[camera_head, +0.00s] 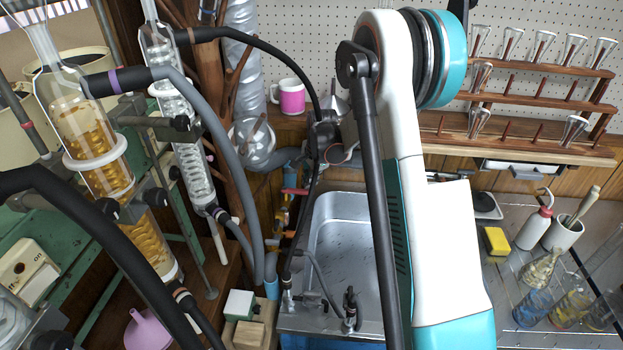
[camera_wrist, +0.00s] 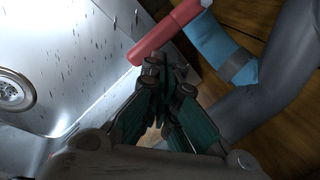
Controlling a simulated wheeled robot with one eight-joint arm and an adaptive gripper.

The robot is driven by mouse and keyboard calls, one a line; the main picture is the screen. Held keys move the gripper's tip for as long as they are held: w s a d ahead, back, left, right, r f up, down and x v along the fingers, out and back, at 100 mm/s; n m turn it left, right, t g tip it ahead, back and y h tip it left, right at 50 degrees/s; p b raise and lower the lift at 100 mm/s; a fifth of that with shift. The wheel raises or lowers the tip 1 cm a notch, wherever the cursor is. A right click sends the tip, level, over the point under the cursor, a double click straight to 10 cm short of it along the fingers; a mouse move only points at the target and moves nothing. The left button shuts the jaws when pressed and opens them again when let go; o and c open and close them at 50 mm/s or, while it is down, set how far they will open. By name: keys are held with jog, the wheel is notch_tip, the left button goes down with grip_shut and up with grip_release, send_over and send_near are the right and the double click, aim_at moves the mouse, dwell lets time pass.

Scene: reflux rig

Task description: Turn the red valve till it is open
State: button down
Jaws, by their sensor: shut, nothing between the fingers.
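The red valve handle (camera_wrist: 168,30) runs diagonally at the top of the wrist view, its lower left end beside my fingertips. In the head view a small red piece (camera_head: 296,191), which looks like the same handle, shows left of the sink. My gripper (camera_wrist: 163,72) is shut and empty. Its fingertips are close to the handle's near end; I cannot tell whether they touch it. The valve's body and the handle's far end are not clear in the wrist view. In the head view my gripper is hard to make out among dark hoses.
The metal sink (camera_head: 335,235) lies right of the handle; its drain (camera_wrist: 12,92) shows in the wrist view. A grey hose with a blue fitting (camera_wrist: 222,48) runs close on the right of the wrist view. Glass condensers (camera_head: 95,150) and black hoses crowd the left.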

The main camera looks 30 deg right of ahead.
aim_at(310, 190)
jog(key=f, duration=0.2)
jog(key=s+b, duration=0.1)
jog(key=shift+s+a+f, duration=0.1)
jog(key=shift+a+f, duration=0.25)
jog(key=shift+f, duration=0.05)
jog(key=shift+s+a, duration=2.1)
jog(key=shift+a, duration=1.85)
jog(key=r+p, duration=0.1)
jog(key=r, duration=0.1)
jog(key=d+r+p, duration=0.1)
jog(key=r, duration=0.2)
jog(key=shift+d, duration=0.1)
jog(key=shift+f, duration=0.1)
